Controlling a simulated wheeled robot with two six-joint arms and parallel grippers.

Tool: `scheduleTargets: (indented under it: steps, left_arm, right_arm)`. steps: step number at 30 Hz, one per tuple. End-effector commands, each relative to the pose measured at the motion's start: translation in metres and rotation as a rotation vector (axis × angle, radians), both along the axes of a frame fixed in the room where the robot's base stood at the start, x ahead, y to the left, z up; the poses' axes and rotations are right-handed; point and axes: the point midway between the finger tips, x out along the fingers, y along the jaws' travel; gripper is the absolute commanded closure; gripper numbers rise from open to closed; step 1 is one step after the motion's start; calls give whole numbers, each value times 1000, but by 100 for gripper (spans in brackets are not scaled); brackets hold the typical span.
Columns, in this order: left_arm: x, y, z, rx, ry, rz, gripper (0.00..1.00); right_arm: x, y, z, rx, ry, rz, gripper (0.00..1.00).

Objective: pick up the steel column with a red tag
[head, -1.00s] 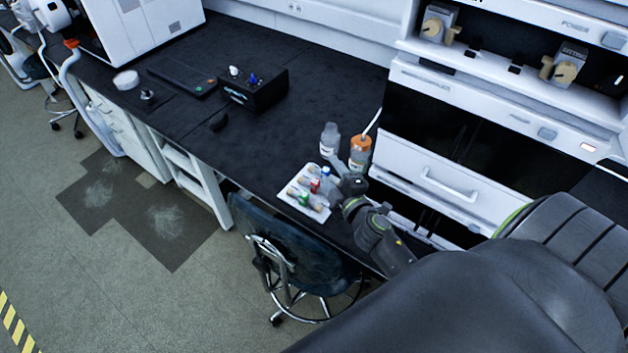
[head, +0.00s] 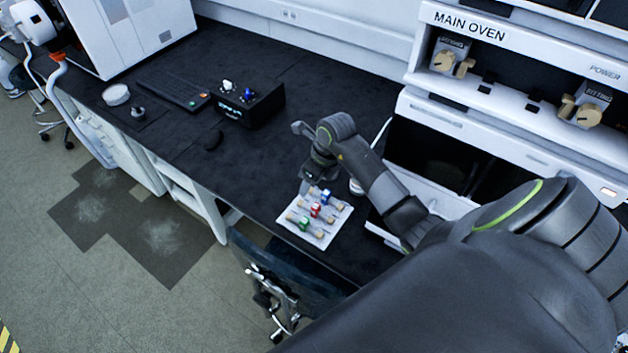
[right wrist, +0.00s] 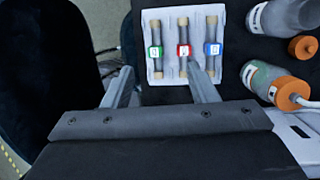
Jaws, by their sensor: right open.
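The steel column with a red tag (head: 316,210) lies in the middle of a white tray (head: 338,224), between a green-tagged column (head: 304,223) and a blue-tagged column (head: 325,196). In the right wrist view the red-tagged column (right wrist: 183,48) lies lengthwise between the green-tagged (right wrist: 155,50) and blue-tagged (right wrist: 212,48) ones. My right gripper (right wrist: 159,70) is open and empty. Its fingers point toward the near edge of the tray; the right finger appears near the lower end of the red-tagged column. In the head view my right arm is above the tray's back edge. My left gripper is not seen.
Two bottles with orange caps (right wrist: 268,82) (right wrist: 290,18) stand right of the tray in the wrist view. A black control box (head: 250,104) and keyboard (head: 172,95) are farther left on the bench. The oven front (head: 440,120) rises at the right. A chair (head: 280,270) stands before the bench.

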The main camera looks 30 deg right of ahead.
Motion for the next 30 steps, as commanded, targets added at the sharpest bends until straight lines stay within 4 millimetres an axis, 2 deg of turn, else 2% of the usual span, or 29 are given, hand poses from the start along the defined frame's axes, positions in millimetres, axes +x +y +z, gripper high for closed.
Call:
scheduleTargets:
  steps: [3, 8, 30]
  left_arm:
    - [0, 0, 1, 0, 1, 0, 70]
    - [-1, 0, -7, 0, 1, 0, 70]
    - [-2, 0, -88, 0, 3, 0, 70]
  right_arm:
    - [-4, -20, 6, -100, 63, -4, 47]
    - [-6, -28, -3, -141, 94, -9, 47]
    - [5, -23, -105, -139, 92, -9, 47]
